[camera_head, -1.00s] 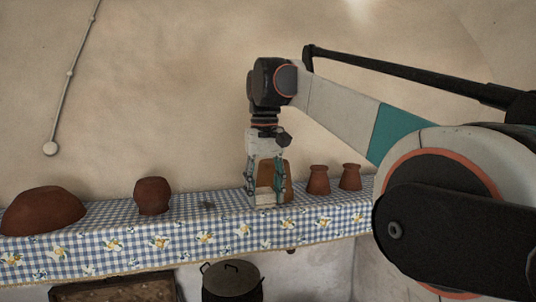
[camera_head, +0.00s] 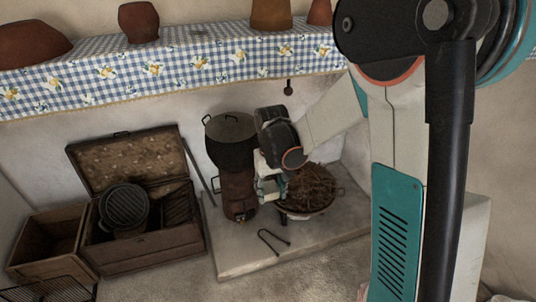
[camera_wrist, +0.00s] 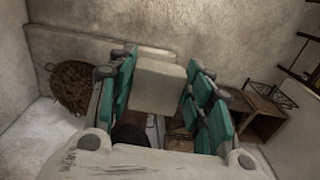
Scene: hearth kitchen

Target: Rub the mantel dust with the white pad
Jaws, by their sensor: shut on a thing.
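The white pad (camera_wrist: 160,82) is a pale block between the teal fingers of my gripper (camera_wrist: 161,96) in the wrist view, and the fingers are shut on it. In the head view my gripper (camera_head: 272,188) is low in front of the hearth, well below the mantel and apart from it. The pad is hard to make out there. The mantel (camera_head: 100,75) carries a blue checked cloth with flowers. A faint dark dust patch (camera_head: 198,31) lies on it, between a round brown pot (camera_head: 139,22) and an orange-brown jug (camera_head: 270,14).
A brown bowl (camera_head: 32,44) sits at the mantel's left. Below are a lidded dark pot (camera_head: 231,140), a basket of twigs (camera_head: 312,190), an open chest (camera_head: 150,247), a wooden box (camera_head: 45,245) and tongs (camera_head: 272,242). The hearth slab is bare around the tongs.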

